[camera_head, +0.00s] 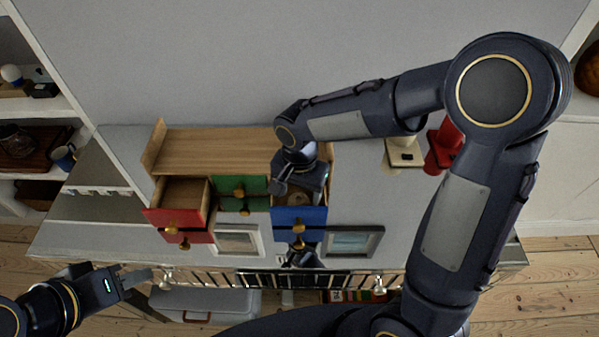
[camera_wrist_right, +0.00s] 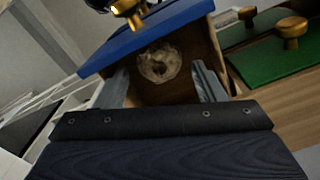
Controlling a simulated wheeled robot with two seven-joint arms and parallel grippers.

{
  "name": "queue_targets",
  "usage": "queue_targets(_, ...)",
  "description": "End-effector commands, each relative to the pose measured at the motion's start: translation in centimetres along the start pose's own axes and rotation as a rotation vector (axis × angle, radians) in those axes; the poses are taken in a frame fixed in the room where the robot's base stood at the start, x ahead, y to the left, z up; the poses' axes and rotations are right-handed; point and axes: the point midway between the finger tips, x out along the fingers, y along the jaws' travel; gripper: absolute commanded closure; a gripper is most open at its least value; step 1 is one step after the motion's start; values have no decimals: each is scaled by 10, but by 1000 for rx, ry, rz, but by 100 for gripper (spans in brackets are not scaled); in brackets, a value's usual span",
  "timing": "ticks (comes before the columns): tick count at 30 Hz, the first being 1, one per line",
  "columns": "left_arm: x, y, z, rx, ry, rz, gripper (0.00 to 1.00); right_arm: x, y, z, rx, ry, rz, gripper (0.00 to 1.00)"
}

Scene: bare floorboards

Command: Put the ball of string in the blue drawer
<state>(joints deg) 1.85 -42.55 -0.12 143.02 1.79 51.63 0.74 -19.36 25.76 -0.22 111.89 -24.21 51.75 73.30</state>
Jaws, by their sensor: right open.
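The ball of string (camera_wrist_right: 160,64) is a round beige ball inside the open blue drawer (camera_wrist_right: 150,38). In the head view the blue drawer (camera_head: 299,218) is pulled out at the right of the wooden cabinet (camera_head: 215,150), and the ball (camera_head: 297,198) shows partly below my gripper. My right gripper (camera_head: 290,190) is over the drawer opening. In the right wrist view its fingers (camera_wrist_right: 162,82) are apart, one on each side of the ball; I cannot tell whether they touch it. My left gripper (camera_head: 135,278) is at the lower left, away from the cabinet; its jaw gap is unclear.
A red drawer (camera_head: 178,218) is also open at the cabinet's left. Green drawers (camera_head: 242,190) between look shut. Two picture frames (camera_head: 352,242) are near the table's front edge. A red object (camera_head: 443,148) and a cream object (camera_head: 402,153) stand to the right.

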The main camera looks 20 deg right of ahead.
Motion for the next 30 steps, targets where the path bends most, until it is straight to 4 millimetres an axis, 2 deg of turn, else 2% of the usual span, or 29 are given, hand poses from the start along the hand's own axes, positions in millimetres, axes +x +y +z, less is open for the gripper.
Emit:
queue_targets(1, -1, 1, -1, 0, 0, 0, 64, -14, -1, 0, 0, 4, -6, 37)
queue_targets(6, -3, 2, -2, 0, 0, 0, 64, -51, -1, -1, 0, 4, -6, 37)
queue_targets(12, -5, 2, -2, 0, 0, 0, 64, -84, -1, 0, 0, 2, -3, 37)
queue_targets(22, -5, 2, -3, 0, 0, 0, 64, -98, 4, 0, -6, -1, -10, 37)
queue_targets(26, -5, 2, -3, 0, 0, 0, 64, -108, 30, 0, -50, -10, -72, 37)
queue_targets(30, -5, 2, -3, 0, 0, 0, 64, -122, 80, 10, -153, 3, -207, 37)
